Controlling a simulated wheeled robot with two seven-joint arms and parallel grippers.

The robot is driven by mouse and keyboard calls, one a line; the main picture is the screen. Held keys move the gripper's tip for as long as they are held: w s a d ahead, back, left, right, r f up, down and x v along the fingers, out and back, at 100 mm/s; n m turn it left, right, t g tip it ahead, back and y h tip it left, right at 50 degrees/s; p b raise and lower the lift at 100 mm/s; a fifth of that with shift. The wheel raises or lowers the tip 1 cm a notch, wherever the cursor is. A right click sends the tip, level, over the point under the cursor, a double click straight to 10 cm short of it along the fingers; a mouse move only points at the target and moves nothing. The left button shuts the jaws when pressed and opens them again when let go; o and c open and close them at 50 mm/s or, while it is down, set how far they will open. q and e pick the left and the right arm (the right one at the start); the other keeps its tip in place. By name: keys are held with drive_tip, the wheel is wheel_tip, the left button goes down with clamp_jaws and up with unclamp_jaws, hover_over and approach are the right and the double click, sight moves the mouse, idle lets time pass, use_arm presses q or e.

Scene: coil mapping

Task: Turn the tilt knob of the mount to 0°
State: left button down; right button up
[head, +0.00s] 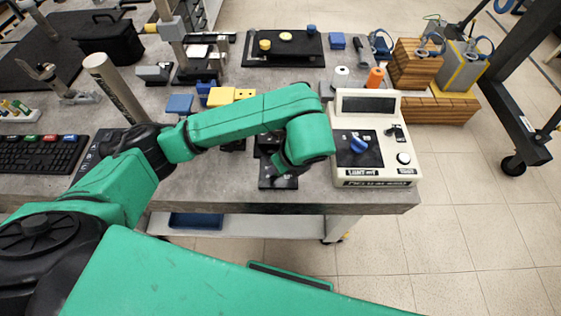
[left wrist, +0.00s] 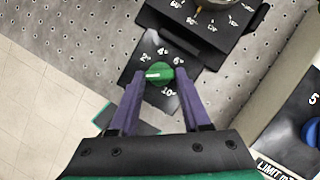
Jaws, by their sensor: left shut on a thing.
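The mount (left wrist: 143,56) is a black block with white degree marks. Its green tilt knob (left wrist: 163,72) has a white pointer line aimed left in the left wrist view, below the 2° mark. The marks 2°, 4°, 6° and 10° show; I cannot make out a 0° mark. My left gripper (left wrist: 160,80) is shut on the knob, one purple finger at each side. In the head view, my arm hides most of the mount (head: 276,183) and the knob. My right gripper is not in view.
A cream control box (head: 376,110) with a blue knob (head: 359,145) stands just right of the mount. A second black dial plate (left wrist: 205,40) adjoins the mount. Yellow and blue blocks (head: 221,96) lie behind my forearm. The table's front edge is close.

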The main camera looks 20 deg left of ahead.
use_arm(q)
drive_tip(key=c, duration=0.6)
unclamp_jaws()
drive_tip(key=shift+c, duration=0.2)
drive_tip(key=shift+r, duration=0.15)
drive_tip(key=p+v, duration=0.4)
drive_tip(key=v, duration=1)
drive_tip(key=shift+d, duration=0.15)
